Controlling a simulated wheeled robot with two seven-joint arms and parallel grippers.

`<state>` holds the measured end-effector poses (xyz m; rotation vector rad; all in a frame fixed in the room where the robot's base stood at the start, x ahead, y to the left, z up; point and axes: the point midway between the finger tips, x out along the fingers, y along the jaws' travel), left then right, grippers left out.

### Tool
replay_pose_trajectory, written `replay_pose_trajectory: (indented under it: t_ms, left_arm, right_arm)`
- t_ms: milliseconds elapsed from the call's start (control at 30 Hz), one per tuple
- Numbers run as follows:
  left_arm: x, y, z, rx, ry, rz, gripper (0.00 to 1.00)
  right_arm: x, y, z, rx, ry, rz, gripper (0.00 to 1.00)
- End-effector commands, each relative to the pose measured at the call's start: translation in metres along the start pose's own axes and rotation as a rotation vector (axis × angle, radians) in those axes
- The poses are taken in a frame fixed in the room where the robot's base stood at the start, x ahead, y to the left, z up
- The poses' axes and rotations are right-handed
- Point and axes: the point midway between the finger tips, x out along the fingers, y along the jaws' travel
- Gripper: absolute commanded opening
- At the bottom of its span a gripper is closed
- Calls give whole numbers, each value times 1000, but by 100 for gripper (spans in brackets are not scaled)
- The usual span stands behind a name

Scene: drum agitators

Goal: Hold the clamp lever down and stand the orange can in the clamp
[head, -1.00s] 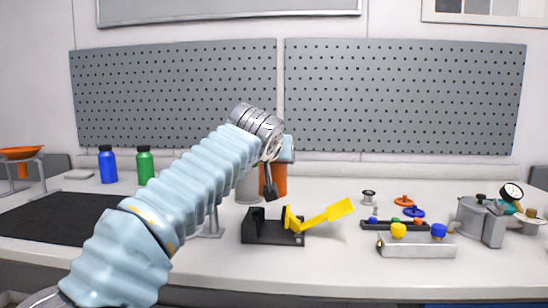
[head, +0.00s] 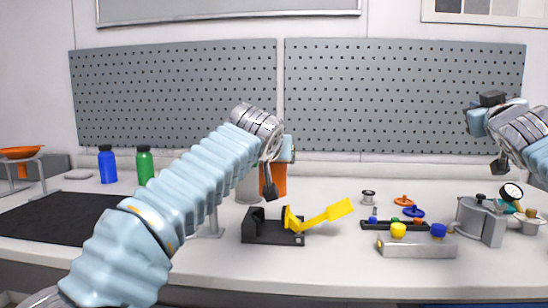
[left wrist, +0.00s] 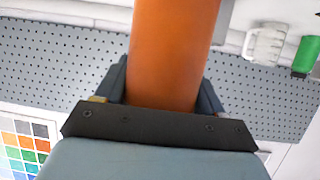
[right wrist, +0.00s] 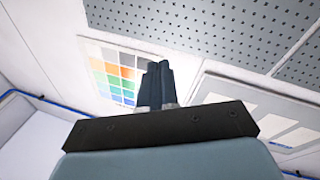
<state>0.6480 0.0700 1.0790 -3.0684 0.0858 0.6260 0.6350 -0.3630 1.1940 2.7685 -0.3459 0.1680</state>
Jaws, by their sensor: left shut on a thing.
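The orange can (head: 279,180) stands out behind my left gripper (head: 269,190) in the head view. In the left wrist view the can (left wrist: 172,50) lies between the two fingers, and the left gripper is shut on it. The black clamp (head: 262,228) sits on the table just below, with its yellow lever (head: 328,214) slanting up to the right. The can is apart from the clamp. My right gripper (head: 499,166) hangs at the far right, above the gauge. In the right wrist view its fingers (right wrist: 157,82) are together with nothing visible between them.
A metal block with knobs (head: 415,246), a dark strip of small knobs (head: 394,225) and a grey pump-like device with a gauge (head: 482,220) stand right of the clamp. Blue (head: 107,164) and green (head: 145,165) bottles stand at left. The table front near the clamp is clear.

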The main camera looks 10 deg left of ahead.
Motion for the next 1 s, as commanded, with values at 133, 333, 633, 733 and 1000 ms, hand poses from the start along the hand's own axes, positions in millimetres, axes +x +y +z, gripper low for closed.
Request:
replay_pose_trajectory:
  t_ms: [133, 333, 633, 733, 1000]
  left_arm:
    - [0, 0, 0, 0, 1, 0, 30]
    - [0, 0, -1, 0, 1, 0, 30]
    - [0, 0, -1, 0, 1, 0, 30]
    - [0, 0, -1, 0, 1, 0, 30]
    - [0, 0, 0, 0, 1, 0, 30]
  right_arm:
    - [-5, -89, -1, 127, -137, -105, 0]
    - [-36, -196, 4, 236, -346, -224, 0]
    - [-88, -284, 9, 282, -553, -315, 0]
    - [-95, -293, 11, 285, -578, -323, 0]
    - [-101, -304, 38, 282, -587, -326, 0]
